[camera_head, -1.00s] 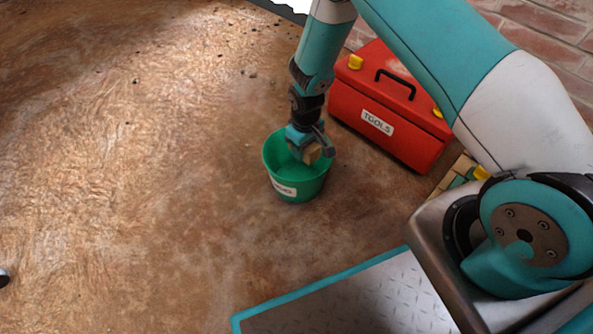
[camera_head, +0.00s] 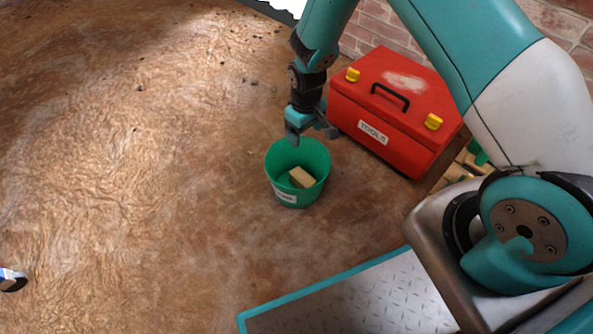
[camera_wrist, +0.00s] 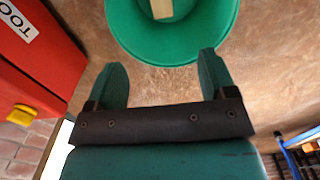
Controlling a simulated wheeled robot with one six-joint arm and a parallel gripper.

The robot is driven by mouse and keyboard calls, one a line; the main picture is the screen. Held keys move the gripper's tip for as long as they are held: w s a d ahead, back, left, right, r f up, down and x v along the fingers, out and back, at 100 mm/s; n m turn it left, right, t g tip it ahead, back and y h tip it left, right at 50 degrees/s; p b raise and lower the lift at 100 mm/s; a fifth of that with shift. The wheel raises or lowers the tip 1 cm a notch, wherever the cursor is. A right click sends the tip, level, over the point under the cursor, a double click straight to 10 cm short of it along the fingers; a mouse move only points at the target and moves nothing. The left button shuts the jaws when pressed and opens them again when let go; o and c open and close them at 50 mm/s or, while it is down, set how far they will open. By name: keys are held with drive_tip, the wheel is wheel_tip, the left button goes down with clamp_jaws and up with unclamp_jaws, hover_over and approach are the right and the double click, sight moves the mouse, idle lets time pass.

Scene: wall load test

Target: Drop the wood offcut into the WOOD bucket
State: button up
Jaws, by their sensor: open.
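The wood offcut (camera_head: 302,177) is a small pale block lying inside the green bucket (camera_head: 285,160). The bucket stands upright on the floor and has a white label on its front, too small to read here. My gripper (camera_head: 312,136) is open and empty, above the bucket's far rim and apart from the offcut. In the wrist view the two fingers of my gripper (camera_wrist: 165,75) are spread with nothing between them. The bucket (camera_wrist: 190,52) lies beyond the fingertips, with part of the offcut (camera_wrist: 162,8) inside it at the top edge.
A red toolbox (camera_head: 420,138) labelled TOOLS stands right of the bucket, near a brick wall (camera_head: 400,45). It also shows at left in the wrist view (camera_wrist: 40,65). The brown floor (camera_head: 130,180) left of the bucket is mostly clear.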

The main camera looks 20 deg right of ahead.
wheel_tip(320, 180, up, 6)
drive_tip(key=p, duration=0.2)
drive_tip(key=shift+r, duration=0.15)
